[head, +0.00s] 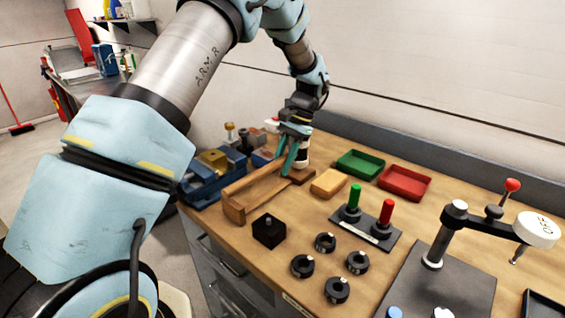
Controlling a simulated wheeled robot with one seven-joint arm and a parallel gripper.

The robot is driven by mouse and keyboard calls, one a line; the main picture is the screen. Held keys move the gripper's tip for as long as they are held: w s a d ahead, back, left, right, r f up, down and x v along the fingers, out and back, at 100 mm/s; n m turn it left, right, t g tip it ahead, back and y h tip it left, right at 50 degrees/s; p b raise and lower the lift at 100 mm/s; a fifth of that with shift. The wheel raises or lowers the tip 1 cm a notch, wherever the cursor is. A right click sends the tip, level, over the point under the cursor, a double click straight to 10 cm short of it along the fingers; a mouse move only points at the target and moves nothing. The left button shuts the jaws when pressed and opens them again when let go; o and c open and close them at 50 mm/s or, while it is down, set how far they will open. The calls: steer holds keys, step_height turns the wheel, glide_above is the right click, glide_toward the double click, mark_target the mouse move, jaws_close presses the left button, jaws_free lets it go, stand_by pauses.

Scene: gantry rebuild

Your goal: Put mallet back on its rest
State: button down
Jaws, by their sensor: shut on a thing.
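My gripper (290,166) is over the back of the wooden rest (258,199), with its teal fingers pointing down. It is shut on the mallet, which is mostly hidden by the fingers. A pale, dark-banded piece (303,155) beside the fingers looks like the mallet's head. The rest is a low wooden frame with long side rails on the bench, near the blue vise. The mallet's handle cannot be made out clearly against the wood. I cannot tell whether the mallet touches the rest.
The blue vise (208,178) stands left of the rest. A tan block (328,183), a green tray (360,164) and a red tray (404,183) lie to the right. A black block (269,231), several black rings and a plate with green and red posts (366,226) are in front.

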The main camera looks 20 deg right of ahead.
steer(key=shift+f, duration=0.85)
steer(key=c, duration=0.5)
jaws_free()
steer(key=shift+b, duration=0.3)
steer(key=shift+c, duration=0.2)
steer(key=b+v, duration=0.3)
steer(key=v, duration=0.7)
steer(key=shift+d+r, duration=0.2)
steer(key=shift+r, duration=0.15)
steer(key=shift+w+a, duration=0.1)
